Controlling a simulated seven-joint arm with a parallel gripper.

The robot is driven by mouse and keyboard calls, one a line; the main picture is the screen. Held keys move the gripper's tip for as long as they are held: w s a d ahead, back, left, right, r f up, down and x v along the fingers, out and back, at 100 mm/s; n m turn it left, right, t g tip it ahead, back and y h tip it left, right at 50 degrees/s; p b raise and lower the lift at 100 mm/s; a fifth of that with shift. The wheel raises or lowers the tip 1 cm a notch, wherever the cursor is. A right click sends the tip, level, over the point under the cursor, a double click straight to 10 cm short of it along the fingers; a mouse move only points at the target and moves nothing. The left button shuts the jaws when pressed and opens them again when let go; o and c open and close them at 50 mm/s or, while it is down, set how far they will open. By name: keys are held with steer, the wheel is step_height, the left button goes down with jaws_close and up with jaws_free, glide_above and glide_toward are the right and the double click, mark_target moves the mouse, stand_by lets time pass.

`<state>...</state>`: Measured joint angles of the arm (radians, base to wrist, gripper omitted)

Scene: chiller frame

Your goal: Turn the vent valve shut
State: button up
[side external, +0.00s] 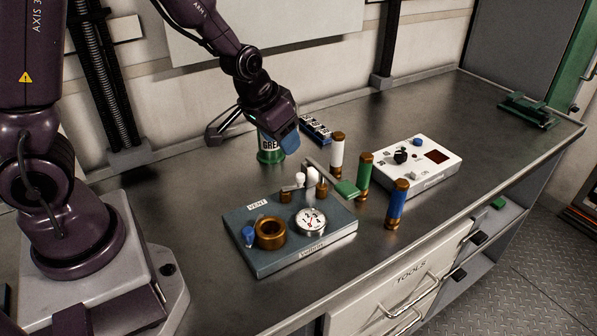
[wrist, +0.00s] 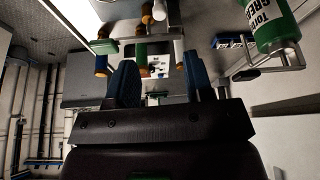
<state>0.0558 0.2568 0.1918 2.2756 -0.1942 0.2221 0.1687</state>
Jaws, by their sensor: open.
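The blue-grey block (side external: 270,262) carries a VENT label at its back left. Beside that label are small brass fittings (side external: 286,196) with white and grey pieces around them; I cannot tell which way any valve handle points. The block also bears a round dial gauge (side external: 311,220), a wide brass ring (side external: 270,233) and a small blue knob (side external: 249,235). My gripper (side external: 290,143) hangs above and behind the block, apart from it. In the wrist view my gripper (wrist: 160,75) is open, its two blue fingers apart with nothing held between them.
White, green (side external: 364,176) and blue (side external: 397,204) cylinders with brass ends stand right of the block. A white control box (side external: 440,175) lies beyond them. The bench's front right is clear.

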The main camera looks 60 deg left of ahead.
mark_target(300, 175)
steer(key=x, duration=1.1)
steer(key=shift+f, duration=0.4)
